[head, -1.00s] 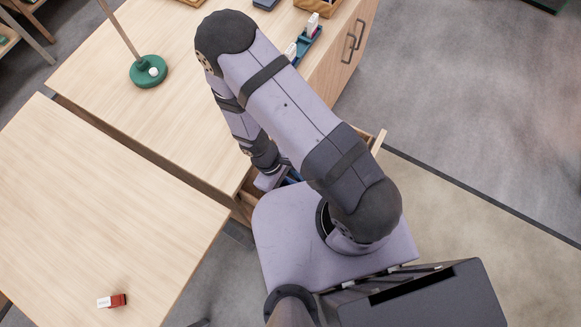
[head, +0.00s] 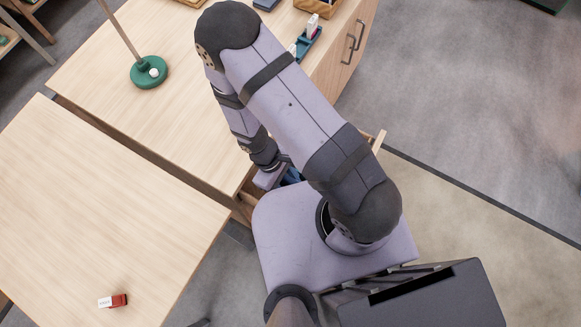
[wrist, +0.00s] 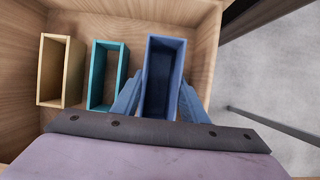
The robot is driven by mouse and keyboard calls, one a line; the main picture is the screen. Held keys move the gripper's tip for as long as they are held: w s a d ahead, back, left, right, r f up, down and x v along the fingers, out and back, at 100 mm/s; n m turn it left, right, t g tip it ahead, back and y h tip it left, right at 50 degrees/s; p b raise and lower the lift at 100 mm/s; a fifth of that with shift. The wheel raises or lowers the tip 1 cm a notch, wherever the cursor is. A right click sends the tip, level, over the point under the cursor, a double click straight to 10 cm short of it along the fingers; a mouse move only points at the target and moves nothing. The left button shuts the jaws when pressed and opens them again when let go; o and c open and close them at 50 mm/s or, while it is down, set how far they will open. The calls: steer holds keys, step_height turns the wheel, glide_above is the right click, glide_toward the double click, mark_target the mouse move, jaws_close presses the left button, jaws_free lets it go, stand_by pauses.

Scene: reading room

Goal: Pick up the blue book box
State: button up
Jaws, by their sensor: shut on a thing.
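The blue book box (wrist: 164,78) is an open, narrow, upright box in the wrist view, at the right end of a row in a wooden drawer (wrist: 206,45). My gripper (wrist: 160,100) has one finger on each side of it and is shut on it. I cannot tell whether the box is clear of the drawer floor. In the head view my gripper (head: 272,178) is low at the drawer, mostly hidden by my arm, with a bit of blue beside it.
A teal box (wrist: 108,76) and a yellow box (wrist: 61,70) stand left of the blue one in the drawer. The desk (head: 95,75) with a green lamp base (head: 149,76) is beyond. A red and white item (head: 113,301) lies on the left table (head: 90,210).

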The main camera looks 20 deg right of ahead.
step_height(320, 180, up, 8)
steer(key=shift+r, duration=0.15)
stand_by(0.3)
